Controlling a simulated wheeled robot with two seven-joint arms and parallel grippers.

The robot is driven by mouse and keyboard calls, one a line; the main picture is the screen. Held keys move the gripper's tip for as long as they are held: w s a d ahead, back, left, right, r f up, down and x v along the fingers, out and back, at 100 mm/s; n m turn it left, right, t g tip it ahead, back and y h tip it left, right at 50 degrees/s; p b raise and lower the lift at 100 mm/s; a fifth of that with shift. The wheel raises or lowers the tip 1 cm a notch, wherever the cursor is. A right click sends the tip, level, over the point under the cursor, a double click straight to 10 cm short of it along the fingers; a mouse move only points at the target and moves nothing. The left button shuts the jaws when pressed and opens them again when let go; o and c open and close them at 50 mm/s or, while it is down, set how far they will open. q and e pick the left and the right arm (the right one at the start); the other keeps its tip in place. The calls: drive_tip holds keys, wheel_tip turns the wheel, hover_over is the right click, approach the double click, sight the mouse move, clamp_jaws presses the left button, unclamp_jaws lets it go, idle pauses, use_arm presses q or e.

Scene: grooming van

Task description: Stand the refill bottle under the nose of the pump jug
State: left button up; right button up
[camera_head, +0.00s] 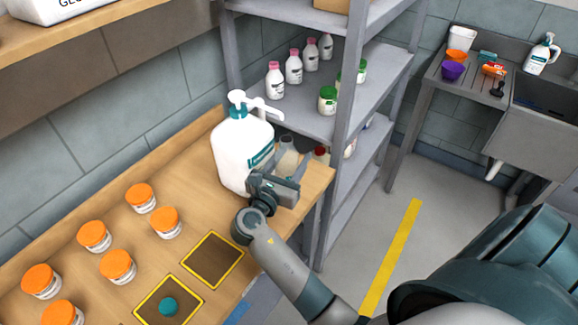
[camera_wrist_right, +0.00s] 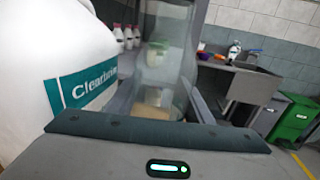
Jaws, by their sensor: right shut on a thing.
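The white pump jug (camera_head: 232,150) stands at the far end of the wooden counter, its nose (camera_head: 268,111) pointing right. In the right wrist view the jug (camera_wrist_right: 60,60) fills the left side. My right gripper (camera_head: 289,172) is beside the jug, shut on the clear refill bottle (camera_head: 287,151). The bottle looks upright, just right of the jug and near below the nose tip; its lower part is hidden by the gripper. In the right wrist view the see-through bottle (camera_wrist_right: 165,75) is between the fingers. I cannot tell whether its base touches the counter. My left gripper is not in view.
Several orange-lidded jars (camera_head: 118,266) stand on the counter (camera_head: 215,306). Two yellow-edged dark squares (camera_head: 213,259) lie nearer, one with a teal cap (camera_head: 168,306) on it. A grey shelf rack (camera_head: 300,122) with bottles is close behind the counter's end. A sink (camera_head: 545,95) is far right.

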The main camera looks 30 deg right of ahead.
drive_tip(key=shift+w+a+f, duration=0.25)
drive_tip(key=shift+w+f, duration=0.1)
drive_tip(key=shift+w, duration=0.2)
drive_tip(key=shift+f+p, duration=0.55)
drive_tip(key=shift+f, duration=1.5)
drive_tip(key=shift+f, duration=0.1)
drive_tip(key=o, duration=0.9)
drive_tip(key=shift+c, duration=0.2)
